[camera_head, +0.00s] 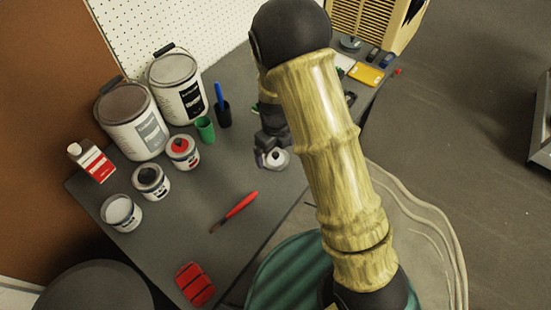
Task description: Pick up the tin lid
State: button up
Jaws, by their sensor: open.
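My gripper (270,154) is open, low over the right-middle of the grey table, at the end of my arm coming in from the right. A small round whitish thing with a dark centre (278,159) lies right at its fingertips, partly hidden by them. It may be the tin lid, but it is too small and covered to be sure. I cannot tell whether the fingers touch it. Small tins stand to the left: one with a red top (183,149), one with a dark top (150,179), and one with a pale grey top (121,212).
Two large paint cans (130,122) (178,88), a red-and-white bottle (90,162), a green cup (205,129) and a dark holder with a blue tool (222,112) stand at the back left. A red-handled brush (236,211) and red object (194,284) lie in front. Bare tabletop surrounds the brush.

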aim_at(276, 153)
notch_tip(276, 153, down, 2)
jog(key=shift+f, duration=0.1)
dwell(0.4)
jog(key=c, duration=1)
jog(key=shift+o, duration=0.2)
notch_tip(276, 153, up, 10)
jog(key=shift+r+p, duration=0.1)
jog(key=shift+p, duration=0.6)
jog(key=shift+d, duration=0.1)
